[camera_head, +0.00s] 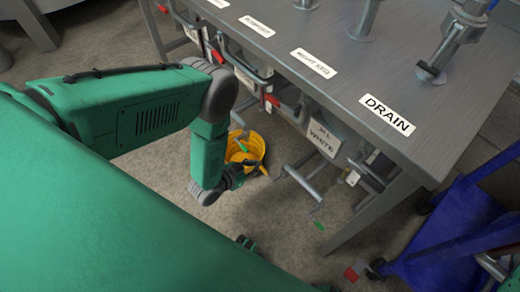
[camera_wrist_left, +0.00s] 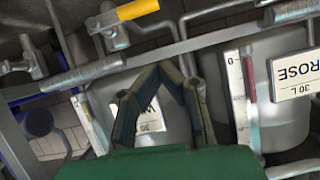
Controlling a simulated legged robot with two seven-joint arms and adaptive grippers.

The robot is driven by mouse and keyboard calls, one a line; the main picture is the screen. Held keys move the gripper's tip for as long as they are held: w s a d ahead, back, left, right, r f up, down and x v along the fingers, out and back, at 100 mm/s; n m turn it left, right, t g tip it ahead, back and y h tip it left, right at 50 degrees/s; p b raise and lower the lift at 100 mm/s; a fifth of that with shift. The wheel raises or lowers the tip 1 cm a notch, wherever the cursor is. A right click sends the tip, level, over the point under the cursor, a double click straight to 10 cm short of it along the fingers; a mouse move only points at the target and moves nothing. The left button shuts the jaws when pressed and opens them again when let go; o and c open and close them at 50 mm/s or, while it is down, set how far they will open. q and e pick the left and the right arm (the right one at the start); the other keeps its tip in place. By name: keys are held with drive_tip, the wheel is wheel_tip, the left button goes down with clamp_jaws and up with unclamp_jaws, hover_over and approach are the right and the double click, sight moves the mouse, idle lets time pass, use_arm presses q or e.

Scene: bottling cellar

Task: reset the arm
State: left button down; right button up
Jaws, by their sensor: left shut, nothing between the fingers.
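My left arm is green and comes in from the left in the head view, bending down at a grey elbow. My left gripper (camera_head: 250,172) is small and dark there, low beside the bench and overlapping the yellow bucket in the picture. In the left wrist view my left gripper (camera_wrist_left: 162,68) has its two fingers meeting at the tips, with nothing between them. Behind the fingers is a steel vessel whose 30 L label is partly hidden.
A grey bench (camera_head: 300,40) carries steel taps and a DRAIN label (camera_head: 387,115). Vessels hang below, one labelled WHITE (camera_head: 325,138). A yellow bucket (camera_head: 258,143) stands on the floor. A blue cart (camera_head: 450,225) is at right. The wrist view shows a ROSE vessel (camera_wrist_left: 280,125) and pipes.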

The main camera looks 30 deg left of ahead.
use_arm(q)
drive_tip(key=p+v, duration=0.1)
drive_tip(key=v, duration=0.4)
drive_tip(key=shift+s+r, duration=0.2)
drive_tip(key=shift+r, duration=0.05)
drive_tip(key=shift+a+p, duration=0.1)
drive_tip(key=shift+p, duration=0.2)
